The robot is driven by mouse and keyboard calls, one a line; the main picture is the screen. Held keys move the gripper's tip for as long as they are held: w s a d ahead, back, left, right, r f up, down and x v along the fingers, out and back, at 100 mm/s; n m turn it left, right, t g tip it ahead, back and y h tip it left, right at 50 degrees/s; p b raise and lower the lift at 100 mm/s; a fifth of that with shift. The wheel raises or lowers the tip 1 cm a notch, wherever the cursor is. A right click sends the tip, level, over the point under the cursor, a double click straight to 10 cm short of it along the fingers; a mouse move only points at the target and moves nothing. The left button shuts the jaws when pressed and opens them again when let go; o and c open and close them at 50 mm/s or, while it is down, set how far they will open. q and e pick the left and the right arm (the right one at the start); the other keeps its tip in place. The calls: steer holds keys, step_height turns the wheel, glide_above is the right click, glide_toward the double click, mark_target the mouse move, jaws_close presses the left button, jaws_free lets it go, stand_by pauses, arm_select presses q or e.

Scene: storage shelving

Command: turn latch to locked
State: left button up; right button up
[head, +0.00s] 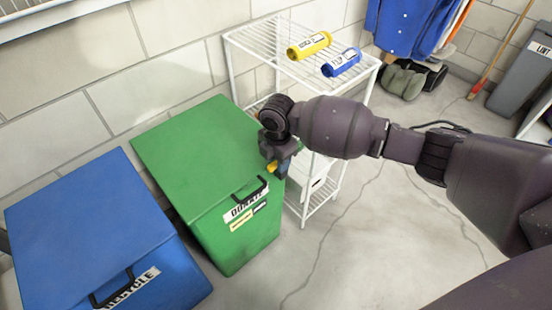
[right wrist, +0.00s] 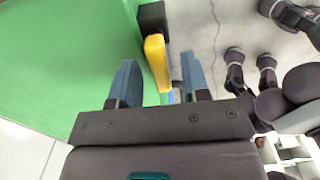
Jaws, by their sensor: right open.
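The latch (right wrist: 157,62) has a yellow handle on a black mount at the edge of the green box (head: 195,150). In the right wrist view the handle lies between the two blue fingers of my right gripper (right wrist: 160,65). The gripper is open, with a gap on both sides of the handle; the left finger is closer to the green wall. In the head view my right gripper (head: 279,167) is at the box's right side, and a small yellow bit of the latch (head: 271,167) shows beside it. The rest of the latch is hidden there. My left gripper is not in view.
A blue RECYCLE box (head: 90,220) stands left of the green DONATE box. A white wire shelf (head: 262,45) behind holds a yellow roll (head: 309,46) and a blue roll (head: 341,63). The floor (head: 370,240) at the right is clear.

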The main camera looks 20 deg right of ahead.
steer(key=shift+c, duration=0.4)
jaws_close()
